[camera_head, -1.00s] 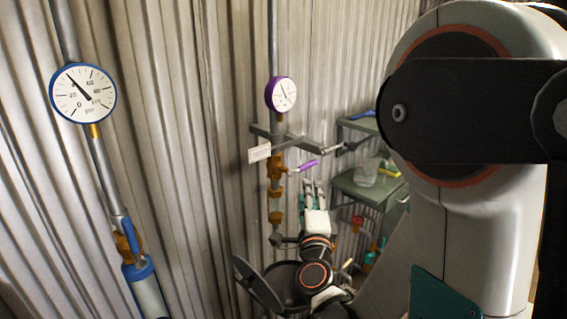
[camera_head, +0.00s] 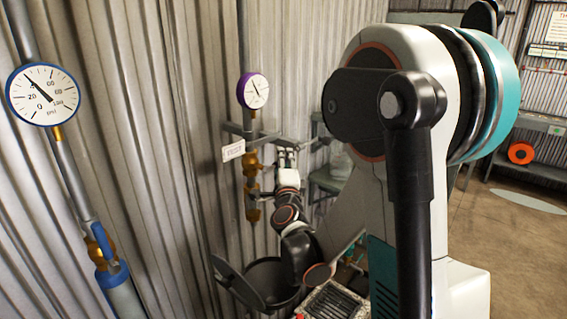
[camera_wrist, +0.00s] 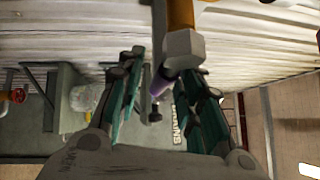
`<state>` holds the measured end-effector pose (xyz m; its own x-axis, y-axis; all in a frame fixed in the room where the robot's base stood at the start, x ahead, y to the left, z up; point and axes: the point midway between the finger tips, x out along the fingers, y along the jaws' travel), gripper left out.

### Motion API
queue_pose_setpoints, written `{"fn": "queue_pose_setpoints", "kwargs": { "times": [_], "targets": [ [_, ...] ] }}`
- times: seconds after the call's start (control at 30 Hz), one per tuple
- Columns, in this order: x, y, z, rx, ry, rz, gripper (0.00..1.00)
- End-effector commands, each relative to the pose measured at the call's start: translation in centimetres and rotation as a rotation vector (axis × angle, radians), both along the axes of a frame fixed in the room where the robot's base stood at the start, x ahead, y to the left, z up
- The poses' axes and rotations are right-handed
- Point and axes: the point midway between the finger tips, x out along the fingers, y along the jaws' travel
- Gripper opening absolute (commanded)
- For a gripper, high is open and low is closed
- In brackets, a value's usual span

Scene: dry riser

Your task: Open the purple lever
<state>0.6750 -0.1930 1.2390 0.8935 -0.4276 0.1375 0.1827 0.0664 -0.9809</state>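The purple lever (camera_wrist: 163,80) shows in the wrist view, running from a metal fitting at the end of a brass valve body (camera_wrist: 181,14). My gripper (camera_wrist: 163,72) is open, with one teal finger on each side of the lever and visible gaps between. In the head view, my gripper (camera_head: 286,157) is just right of the brass valve (camera_head: 252,168) on the vertical pipe. There the lever is hidden by my gripper. A purple-rimmed gauge (camera_head: 253,91) sits above the valve.
A grey bracket with a white tag (camera_head: 233,151) crosses the pipe close to my gripper. An open black bin (camera_head: 270,284) stands below. A blue-rimmed gauge (camera_head: 44,94) is on another pipe at left. The corrugated wall is close behind; open floor (camera_head: 500,235) lies right.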

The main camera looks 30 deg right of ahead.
Motion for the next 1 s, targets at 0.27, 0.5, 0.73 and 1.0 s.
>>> {"fn": "queue_pose_setpoints", "kwargs": {
  "times": [0.27, 0.5, 0.73, 1.0],
  "targets": [
    [0.22, -0.12, 0.05, 0.000, 0.000, 0.000, 0.34],
    [0.21, -0.11, 0.05, 0.000, 0.000, 0.000, 0.00],
    [0.20, -0.11, 0.04, -0.003, -0.001, -0.001, 0.00],
    [0.19, -0.13, 0.28, -0.055, -0.020, -0.001, 0.00]
  ]
}}
